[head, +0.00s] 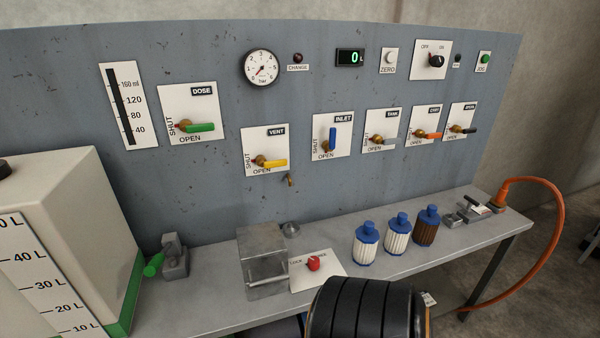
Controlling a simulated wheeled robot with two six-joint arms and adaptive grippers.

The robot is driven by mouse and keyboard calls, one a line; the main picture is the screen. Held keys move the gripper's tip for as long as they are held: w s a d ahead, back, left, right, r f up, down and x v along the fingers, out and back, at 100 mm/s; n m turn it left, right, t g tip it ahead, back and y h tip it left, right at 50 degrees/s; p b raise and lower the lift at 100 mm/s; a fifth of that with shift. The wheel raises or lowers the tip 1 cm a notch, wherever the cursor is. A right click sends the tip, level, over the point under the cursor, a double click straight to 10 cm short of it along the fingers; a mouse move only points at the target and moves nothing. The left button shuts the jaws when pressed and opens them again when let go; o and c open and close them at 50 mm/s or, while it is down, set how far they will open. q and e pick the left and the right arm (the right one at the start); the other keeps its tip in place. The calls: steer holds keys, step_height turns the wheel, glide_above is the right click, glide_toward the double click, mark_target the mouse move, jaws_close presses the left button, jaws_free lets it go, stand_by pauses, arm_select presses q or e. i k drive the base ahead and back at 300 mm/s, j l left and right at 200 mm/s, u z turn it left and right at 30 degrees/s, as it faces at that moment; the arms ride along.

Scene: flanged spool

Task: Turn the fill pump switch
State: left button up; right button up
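A black rotary knob (436,60) sits on a white plate marked OFF and ON, at the upper right of the grey-blue panel. It is the only switch I see with those marks; no pump name is legible on it. The picture is too small to tell surely which way its pointer faces. A dark indicator (457,60) is just right of it. Neither of my grippers shows in the head view, and nothing touches the knob.
Several valve levers, such as DOSE (200,127) and INLET (332,139), project from the panel (220,70). The bench (215,300) carries a metal box (263,262), a red knob (313,263) and three capped filters (397,234). An orange hose (556,240) loops at right.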

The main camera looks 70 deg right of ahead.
mark_target(438, 61)
steer(key=z, duration=0.45)
steer(key=l+z, duration=0.1)
steer(key=z, duration=1.15)
steer(key=i+z, duration=0.1)
steer(key=z, duration=0.35)
